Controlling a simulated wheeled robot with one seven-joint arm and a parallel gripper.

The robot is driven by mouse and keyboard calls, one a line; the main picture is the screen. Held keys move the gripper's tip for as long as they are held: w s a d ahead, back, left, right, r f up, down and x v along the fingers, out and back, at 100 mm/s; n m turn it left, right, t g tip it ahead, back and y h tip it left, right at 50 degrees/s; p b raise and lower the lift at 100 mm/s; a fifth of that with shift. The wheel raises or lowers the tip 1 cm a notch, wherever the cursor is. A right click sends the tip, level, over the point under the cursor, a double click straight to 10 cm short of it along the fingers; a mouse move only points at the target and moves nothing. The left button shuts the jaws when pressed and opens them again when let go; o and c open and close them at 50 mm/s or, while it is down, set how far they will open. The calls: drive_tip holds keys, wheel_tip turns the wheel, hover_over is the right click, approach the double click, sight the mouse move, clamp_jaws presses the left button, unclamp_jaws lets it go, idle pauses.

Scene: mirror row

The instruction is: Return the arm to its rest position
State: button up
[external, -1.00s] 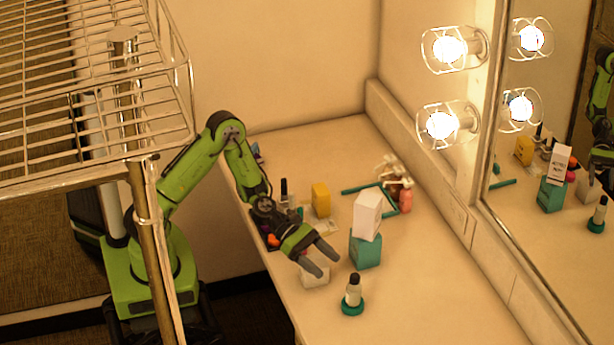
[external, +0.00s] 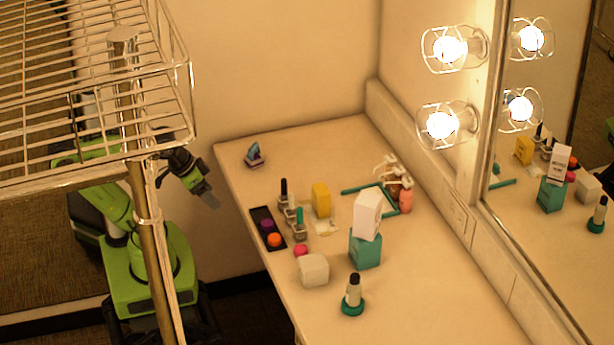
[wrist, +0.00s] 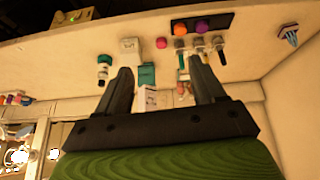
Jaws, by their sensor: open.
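My green arm is folded back over my base, left of the counter, partly hidden behind the wire rack. My gripper (external: 204,190) is dark and hangs in the air beside the counter's left edge, clear of everything on it. In the wrist view my gripper (wrist: 163,88) has its two fingers spread apart with nothing held between them. The counter (external: 420,290) and its things lie beyond the fingers in that view.
A wire rack (external: 90,150) stands in front of my arm. On the counter are a white box (external: 367,214) on a teal box (external: 365,250), a white cube (external: 313,270), a bottle in a teal ring (external: 353,291), a yellow block (external: 321,200) and a dark tray (external: 259,217).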

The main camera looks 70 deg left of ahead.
drive_tip(key=shift+s+a+r+m, duration=0.1)
drive_tip(key=shift+s+a+m, duration=0.25)
drive_tip(key=shift+s, duration=0.25)
wheel_tip(320, 180, up, 7)
drive_tip(key=p, duration=0.6)
drive_tip(key=shift+p, duration=0.3)
